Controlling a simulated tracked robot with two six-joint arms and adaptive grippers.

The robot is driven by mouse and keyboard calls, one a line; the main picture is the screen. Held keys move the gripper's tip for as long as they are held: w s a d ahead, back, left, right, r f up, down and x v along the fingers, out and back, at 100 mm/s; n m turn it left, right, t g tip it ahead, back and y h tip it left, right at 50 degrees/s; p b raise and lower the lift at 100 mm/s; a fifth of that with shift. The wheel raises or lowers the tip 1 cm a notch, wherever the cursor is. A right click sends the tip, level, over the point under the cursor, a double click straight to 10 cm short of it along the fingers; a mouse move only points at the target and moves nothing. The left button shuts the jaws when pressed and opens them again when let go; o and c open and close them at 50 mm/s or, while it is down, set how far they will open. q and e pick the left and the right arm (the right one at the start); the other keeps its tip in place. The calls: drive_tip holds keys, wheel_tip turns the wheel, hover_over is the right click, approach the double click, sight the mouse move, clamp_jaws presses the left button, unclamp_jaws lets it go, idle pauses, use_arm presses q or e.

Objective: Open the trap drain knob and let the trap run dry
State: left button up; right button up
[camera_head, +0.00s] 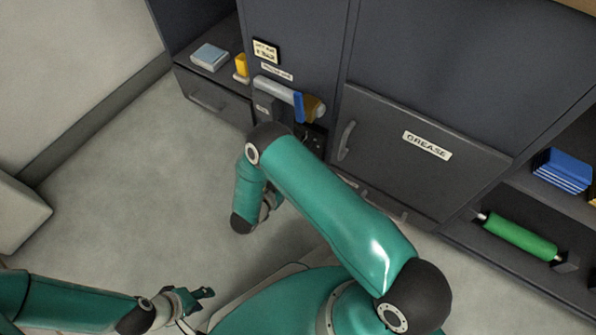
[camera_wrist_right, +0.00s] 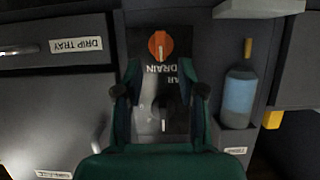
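The orange drain knob (camera_wrist_right: 160,45) shows in the right wrist view on a dark panel above the upside-down word DRAIN; its pale pointer mark stands upright in the picture. A second, dark knob with a pale mark (camera_wrist_right: 163,118) sits lower on that panel, between my fingers. My right gripper (camera_wrist_right: 160,93) is open, one finger on each side of the panel, with nothing seen held. In the head view my right arm hides most of the panel. My left gripper (camera_head: 204,294) is low at the left, above the floor, away from the cabinet; its finger gap is unclear. The trap is not identifiable.
A blue-labelled bottle (camera_wrist_right: 239,97) stands beside the panel in the right wrist view. A drawer labelled DRIP TRAY (camera_wrist_right: 50,75) is on the other side. In the head view a GREASE door (camera_head: 400,150) is closed, and a green roller (camera_head: 520,237) lies on a lower shelf.

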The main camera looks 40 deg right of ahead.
drive_tip(key=b+x, duration=0.2)
drive_tip(key=x, duration=0.4)
drive_tip(key=shift+w, duration=0.1)
